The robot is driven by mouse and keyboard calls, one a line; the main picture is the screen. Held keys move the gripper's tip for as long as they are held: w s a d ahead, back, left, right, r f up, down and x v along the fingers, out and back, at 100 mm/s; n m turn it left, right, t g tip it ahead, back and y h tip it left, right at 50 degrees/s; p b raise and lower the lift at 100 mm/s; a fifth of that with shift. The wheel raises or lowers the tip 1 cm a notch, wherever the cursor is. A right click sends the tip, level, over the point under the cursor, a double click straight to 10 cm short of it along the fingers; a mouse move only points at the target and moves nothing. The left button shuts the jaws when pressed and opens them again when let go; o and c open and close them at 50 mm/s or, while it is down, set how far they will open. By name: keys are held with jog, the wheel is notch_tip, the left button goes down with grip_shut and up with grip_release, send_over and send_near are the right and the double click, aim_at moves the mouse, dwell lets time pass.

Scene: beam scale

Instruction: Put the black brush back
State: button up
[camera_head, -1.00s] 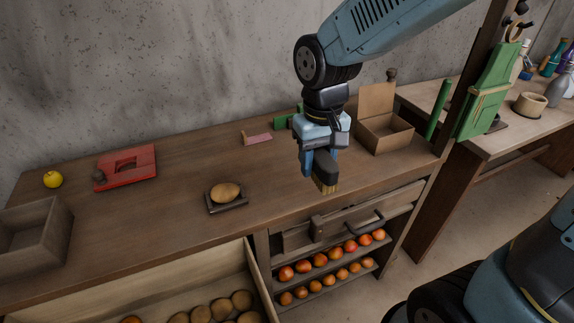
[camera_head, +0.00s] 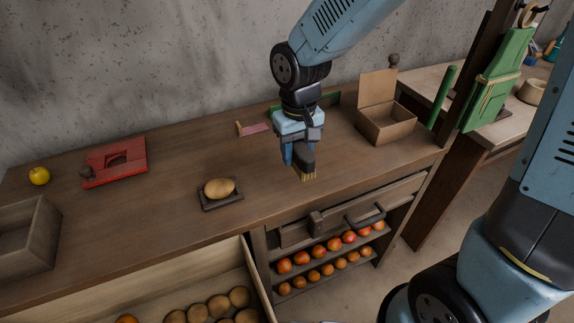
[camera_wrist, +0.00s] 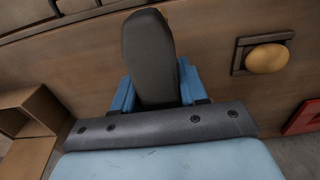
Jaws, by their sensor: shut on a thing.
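The black brush (camera_head: 304,158) has a dark body and pale tan bristles that point down. My gripper (camera_head: 297,154) is shut on it and holds it over the front part of the wooden workbench, right of the small dark tray with a potato. In the wrist view the brush's dark body (camera_wrist: 150,60) stands between the two blue fingers (camera_wrist: 156,92). In the head view the bristle tips appear above the bench top, though the exact gap is hard to tell.
A dark tray (camera_head: 232,205) holds a potato (camera_head: 219,187). An open cardboard box (camera_head: 390,128) stands at the right. A drawer (camera_head: 150,293) stands open in front.

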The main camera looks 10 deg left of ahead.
send_over(288, 176)
notch_tip(288, 176, down, 6)
jog(key=shift+r, duration=0.25)
jog(key=shift+f, duration=1.5)
jog(key=shift+f, duration=0.1)
jog(key=o, duration=1.1)
